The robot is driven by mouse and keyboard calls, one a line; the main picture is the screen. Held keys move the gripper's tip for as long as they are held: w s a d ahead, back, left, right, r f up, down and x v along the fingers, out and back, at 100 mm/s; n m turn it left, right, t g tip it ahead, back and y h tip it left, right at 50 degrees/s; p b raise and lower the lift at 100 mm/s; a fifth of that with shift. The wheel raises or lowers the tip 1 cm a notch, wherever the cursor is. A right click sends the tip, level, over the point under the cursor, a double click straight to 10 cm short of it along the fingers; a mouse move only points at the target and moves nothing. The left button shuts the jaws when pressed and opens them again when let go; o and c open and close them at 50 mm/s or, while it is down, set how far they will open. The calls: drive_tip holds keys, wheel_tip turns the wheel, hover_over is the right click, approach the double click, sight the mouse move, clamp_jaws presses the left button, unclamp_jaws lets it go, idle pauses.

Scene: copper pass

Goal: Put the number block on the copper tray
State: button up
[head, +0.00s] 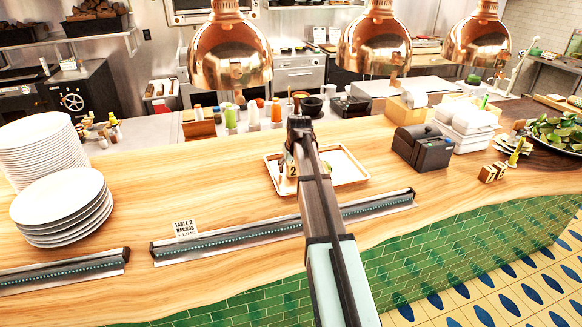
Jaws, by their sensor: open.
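The copper tray (349,171) lies flat on the wooden counter, near the middle of the head view. A pale number block (290,165) with a dark 2 shows at the tray's left part, just left of my arm. It seems to stand on the tray, but its base is partly hidden. My gripper (292,147) is open at the far end of my arm, at or just above the block. My arm covers much of the gripper and the middle of the tray, so I cannot tell whether the fingers touch the block.
A black printer (423,148) is right of the tray. A ticket rail (375,207) runs along the front edge. Plate stacks (62,203) stand left. Copper lamps (231,52) hang above. The counter left of the tray is clear.

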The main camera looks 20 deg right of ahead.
drive_tip(key=b+v, duration=0.3)
drive_tip(key=v, duration=0.9)
drive_tip(key=shift+r, duration=0.2)
